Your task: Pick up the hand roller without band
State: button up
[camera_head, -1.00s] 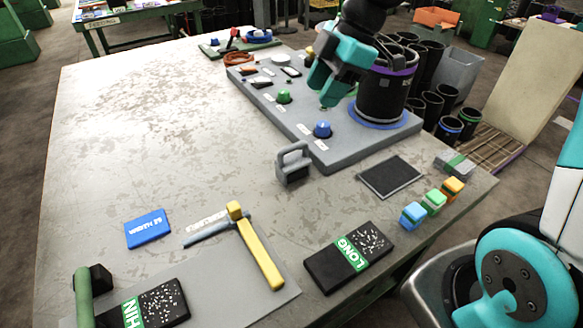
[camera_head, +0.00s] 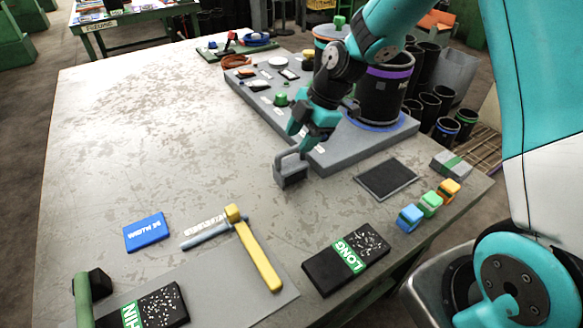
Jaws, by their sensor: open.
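A grey hand roller (camera_head: 290,176) with a loop handle on top stands on the table, just left of the grey raised board's near corner. I see no coloured band on it. My gripper (camera_head: 302,147) is open and points down, just above and slightly right of the roller's handle. One fingertip overlaps the handle in the picture, and I cannot tell whether they touch. Nothing shows between the fingers.
The grey board (camera_head: 335,155) carries small knobs and a large black drum (camera_head: 384,95). A dark pad (camera_head: 387,179) and small coloured blocks (camera_head: 430,204) lie to the right. A yellow-handled tool (camera_head: 258,258) and a blue card (camera_head: 147,232) lie nearer. The table's left is clear.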

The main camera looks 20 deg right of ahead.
aim_at(293, 147)
jog(key=p+x, duration=0.1)
jog(key=x, duration=0.4)
jog(key=shift+w, duration=0.15)
jog(key=shift+r, duration=0.1)
grip_shut()
